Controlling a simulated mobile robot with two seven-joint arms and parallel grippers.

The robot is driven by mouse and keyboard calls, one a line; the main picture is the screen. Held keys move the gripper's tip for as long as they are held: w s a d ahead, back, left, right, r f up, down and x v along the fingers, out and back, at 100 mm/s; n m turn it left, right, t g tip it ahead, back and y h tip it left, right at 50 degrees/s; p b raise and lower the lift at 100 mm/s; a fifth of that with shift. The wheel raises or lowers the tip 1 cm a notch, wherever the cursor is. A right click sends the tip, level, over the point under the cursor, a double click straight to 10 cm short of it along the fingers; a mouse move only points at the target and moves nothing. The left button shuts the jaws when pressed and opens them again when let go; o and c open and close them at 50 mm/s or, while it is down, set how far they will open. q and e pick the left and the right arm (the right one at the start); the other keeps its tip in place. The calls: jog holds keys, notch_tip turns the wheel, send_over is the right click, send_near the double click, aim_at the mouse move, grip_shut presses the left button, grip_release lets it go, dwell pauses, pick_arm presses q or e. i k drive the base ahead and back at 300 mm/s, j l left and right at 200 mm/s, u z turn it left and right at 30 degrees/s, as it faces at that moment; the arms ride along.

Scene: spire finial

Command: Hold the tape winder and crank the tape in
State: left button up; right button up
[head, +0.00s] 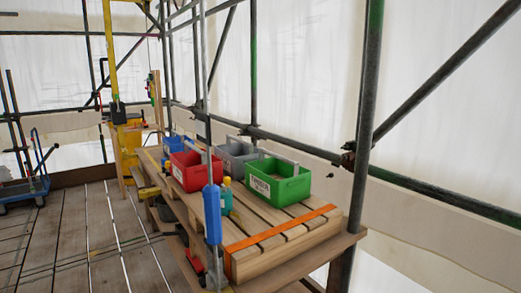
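I cannot pick out a tape winder with certainty in the head view. An orange band (283,230) lies flat across the near end of a slatted wooden platform and hangs down its front corner. A blue upright handle (212,214) stands at the platform's left near corner, with a thin grey rod rising above it. A small red part shows low beside its foot; what it is stays unclear. Neither of my grippers is in view.
A green crate (293,187), a red crate (186,176) and a grey crate (227,166) stand on the platform beside a teal bottle (226,198). Scaffold poles (365,120) rise behind. A blue trolley (22,190) stands far left; the plank floor (75,235) is mostly clear.

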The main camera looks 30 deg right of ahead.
aim_at(226, 186)
jog(key=i+j+z, duration=0.25)
jog(key=z, duration=0.2)
jog(key=i+j+z, duration=0.2)
jog(key=j+z, duration=0.2)
